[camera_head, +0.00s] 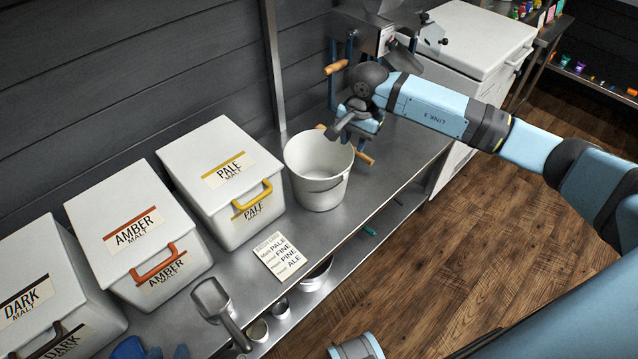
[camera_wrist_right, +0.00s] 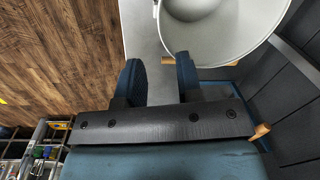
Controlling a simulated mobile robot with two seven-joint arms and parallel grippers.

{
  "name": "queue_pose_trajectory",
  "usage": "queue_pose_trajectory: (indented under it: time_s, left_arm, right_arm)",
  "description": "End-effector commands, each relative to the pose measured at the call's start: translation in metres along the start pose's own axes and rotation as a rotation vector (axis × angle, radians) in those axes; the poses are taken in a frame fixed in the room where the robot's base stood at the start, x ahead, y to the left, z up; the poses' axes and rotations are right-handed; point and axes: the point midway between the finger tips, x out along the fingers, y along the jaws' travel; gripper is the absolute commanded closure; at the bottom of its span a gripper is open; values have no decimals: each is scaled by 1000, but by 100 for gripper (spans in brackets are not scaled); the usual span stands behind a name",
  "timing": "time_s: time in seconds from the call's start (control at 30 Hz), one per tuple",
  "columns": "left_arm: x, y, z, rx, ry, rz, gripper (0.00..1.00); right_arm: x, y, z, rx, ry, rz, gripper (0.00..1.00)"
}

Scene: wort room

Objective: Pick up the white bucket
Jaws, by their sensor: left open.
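The white bucket (camera_head: 318,178) stands upright on the steel bench, right of the pale malt bin. My right gripper (camera_head: 348,122) is above the bucket's back right rim in the head view. In the right wrist view the bucket (camera_wrist_right: 225,40) fills the top right. My right gripper's two dark blue fingers (camera_wrist_right: 159,76) are apart with nothing clearly held between them; one fingertip overlaps the bucket's rim, and I cannot tell if it touches.
Bins of dark (camera_head: 45,285), amber (camera_head: 130,235) and pale malt (camera_head: 220,175) line the wall. A recipe card (camera_head: 280,257) and metal scoop (camera_head: 218,303) lie in front. A metal machine (camera_head: 385,35) and white chest (camera_head: 475,45) stand behind my right arm. Wooden handles show around the right gripper.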

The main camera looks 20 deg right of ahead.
Motion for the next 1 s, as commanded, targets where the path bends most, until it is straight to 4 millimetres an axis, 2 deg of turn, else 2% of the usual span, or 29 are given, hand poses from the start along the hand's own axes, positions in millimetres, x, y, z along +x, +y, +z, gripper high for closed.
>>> queue_pose_trajectory:
  time_s: [0.13, 0.4, 0.77, 1.0]
  left_arm:
    - [2, 0, 2, -1, 1, 1, 57]
    - [2, 1, -2, -5, 16, 5, 57]
    - [3, 2, 0, -5, 19, 7, 57]
    - [5, 2, 3, -8, 20, 10, 57]
  right_arm:
    - [15, 2, -8, -12, 29, 18, 67]
    - [67, 2, -8, -10, 25, 16, 67]
    - [94, 1, -7, -10, 24, 14, 67]
    - [130, -2, -7, -10, 23, 15, 67]
